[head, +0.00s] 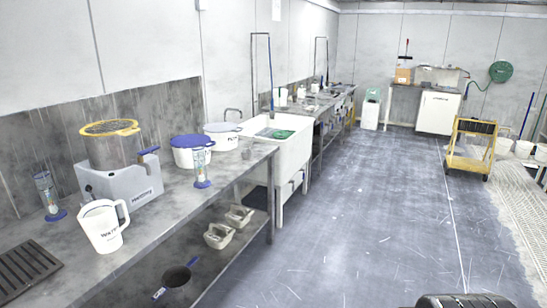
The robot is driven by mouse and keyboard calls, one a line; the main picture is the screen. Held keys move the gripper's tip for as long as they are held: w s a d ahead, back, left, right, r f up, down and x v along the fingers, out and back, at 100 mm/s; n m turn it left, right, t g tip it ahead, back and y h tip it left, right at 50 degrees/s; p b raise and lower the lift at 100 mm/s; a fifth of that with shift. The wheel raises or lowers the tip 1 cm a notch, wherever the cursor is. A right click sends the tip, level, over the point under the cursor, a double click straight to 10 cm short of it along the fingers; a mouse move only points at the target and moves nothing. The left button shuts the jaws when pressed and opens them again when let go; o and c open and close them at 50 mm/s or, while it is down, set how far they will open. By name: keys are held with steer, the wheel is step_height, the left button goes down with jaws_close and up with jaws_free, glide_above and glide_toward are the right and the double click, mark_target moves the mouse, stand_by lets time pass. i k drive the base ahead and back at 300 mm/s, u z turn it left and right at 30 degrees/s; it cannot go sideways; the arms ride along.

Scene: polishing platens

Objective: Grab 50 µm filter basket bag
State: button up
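I see no label that reads 50 µm, so I cannot tell for certain which thing is the filter basket bag. A grey cylindrical mesh-like basket with a yellow rim (112,128) stands upright in a light grey machine (122,185) on the left bench. A blue-rimmed white bucket (191,158) and a plain white bucket (223,142) stand to its right. A dark pan-like thing with a blue handle (177,277) lies on the lower shelf. My gripper is not in view.
A white pitcher (103,230) and two clear cylinders with blue bases stand on the metal bench (160,225). A white sink (285,150) follows behind it. A yellow cart (468,160) stands at the right. The grey floor (360,220) between is clear.

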mark_target(218, 235)
steer(key=i, duration=3.1)
steer(key=z, duration=0.65)
steer(key=i, duration=0.75)
steer(key=u, duration=0.05)
